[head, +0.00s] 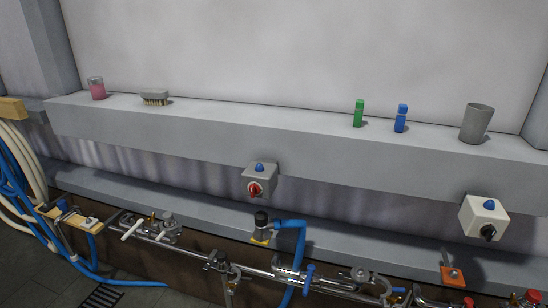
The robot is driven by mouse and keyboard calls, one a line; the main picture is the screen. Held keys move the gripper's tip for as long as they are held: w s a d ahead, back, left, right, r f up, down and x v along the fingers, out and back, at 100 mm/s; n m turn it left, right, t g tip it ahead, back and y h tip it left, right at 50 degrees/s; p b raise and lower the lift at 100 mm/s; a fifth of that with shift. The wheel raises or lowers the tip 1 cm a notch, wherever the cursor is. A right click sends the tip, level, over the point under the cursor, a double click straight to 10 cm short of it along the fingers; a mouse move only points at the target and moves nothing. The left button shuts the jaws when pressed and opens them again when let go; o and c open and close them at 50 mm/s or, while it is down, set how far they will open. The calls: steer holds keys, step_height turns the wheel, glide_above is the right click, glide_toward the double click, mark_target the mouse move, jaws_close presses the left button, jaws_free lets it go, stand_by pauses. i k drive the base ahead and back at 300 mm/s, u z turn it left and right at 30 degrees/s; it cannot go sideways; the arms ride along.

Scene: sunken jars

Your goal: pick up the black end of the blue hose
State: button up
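A blue hose (301,240) stands in front of the low ledge in the middle of the head view. It bends at the top and runs down behind the pipework. At the left end of its bend is an upright fitting with a black end (261,218) on top and a yellow part below. I cannot tell exactly how the fitting joins the hose. Another blue hose (22,190) hangs at the far left with cream hoses and runs along the floor. My gripper is not in view.
Metal pipes with valves (218,262) run along the front. Switch boxes, one grey (259,181) and one white (484,218), are on the wall. The upper shelf (300,118) holds a pink jar (97,88), brush (155,98), green and blue items, and a grey cup (476,123).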

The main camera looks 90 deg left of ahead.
mark_target(261, 233)
steer(key=u, duration=1.95)
steer(key=k, duration=0.15)
steer(key=z, duration=1.15)
steer(key=k, duration=1)
steer(key=u, duration=1.45)
steer(key=i, duration=0.5)
